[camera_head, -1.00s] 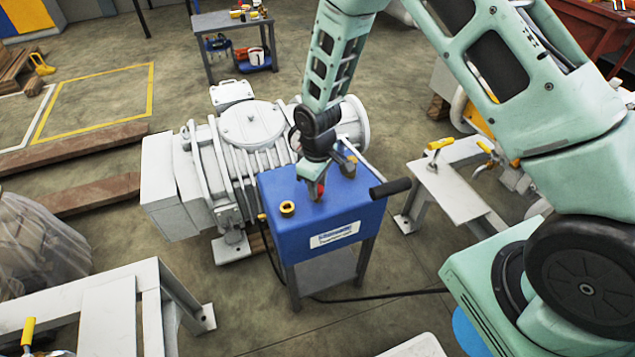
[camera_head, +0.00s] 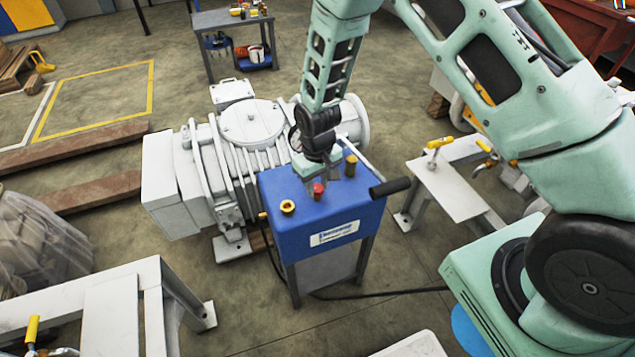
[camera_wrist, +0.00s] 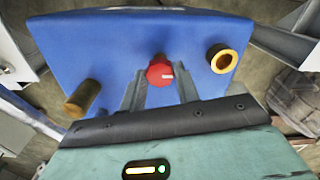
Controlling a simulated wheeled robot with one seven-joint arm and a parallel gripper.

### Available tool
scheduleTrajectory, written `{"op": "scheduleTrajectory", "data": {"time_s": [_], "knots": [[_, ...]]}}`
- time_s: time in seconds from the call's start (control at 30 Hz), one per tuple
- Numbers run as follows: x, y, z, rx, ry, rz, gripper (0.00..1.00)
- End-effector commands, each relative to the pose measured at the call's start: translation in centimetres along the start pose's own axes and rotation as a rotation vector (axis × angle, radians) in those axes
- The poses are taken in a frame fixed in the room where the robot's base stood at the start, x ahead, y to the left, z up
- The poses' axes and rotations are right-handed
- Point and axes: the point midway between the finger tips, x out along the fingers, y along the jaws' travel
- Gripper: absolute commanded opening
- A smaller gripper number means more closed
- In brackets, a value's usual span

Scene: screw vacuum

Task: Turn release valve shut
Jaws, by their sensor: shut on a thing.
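The release valve appears to be the red round knob (camera_head: 318,191) on top of the blue box (camera_head: 295,230). In the wrist view the knob (camera_wrist: 160,71) shows a white mark on its right side. My gripper (camera_head: 322,180) points down at the knob from above. In the wrist view my gripper's two fingers (camera_wrist: 160,78) stand on either side of the knob and are shut on it. The fingers partly hide the knob's sides and the box top around it.
A brass cylinder (camera_head: 351,165) and a yellow-rimmed port (camera_head: 288,207) stand on the box on either side of the knob. A black-gripped handle (camera_head: 390,187) sticks out at right. A large grey pump (camera_head: 250,140) is behind. White metal frames (camera_head: 450,190) stand nearby.

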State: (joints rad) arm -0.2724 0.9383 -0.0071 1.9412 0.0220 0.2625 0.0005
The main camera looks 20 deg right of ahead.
Motion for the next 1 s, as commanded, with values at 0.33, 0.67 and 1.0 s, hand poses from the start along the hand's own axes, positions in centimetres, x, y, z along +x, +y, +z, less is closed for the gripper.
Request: {"op": "scheduleTrajectory", "data": {"time_s": [0.33,0.67,1.0], "knots": [[0.0,0.0,-0.1,0.002,0.001,0.0,0.53],[-0.3,0.0,-0.1,0.0,0.002,0.0,0.53],[-6.2,0.0,-0.1,0.001,0.007,0.0,0.53]]}}
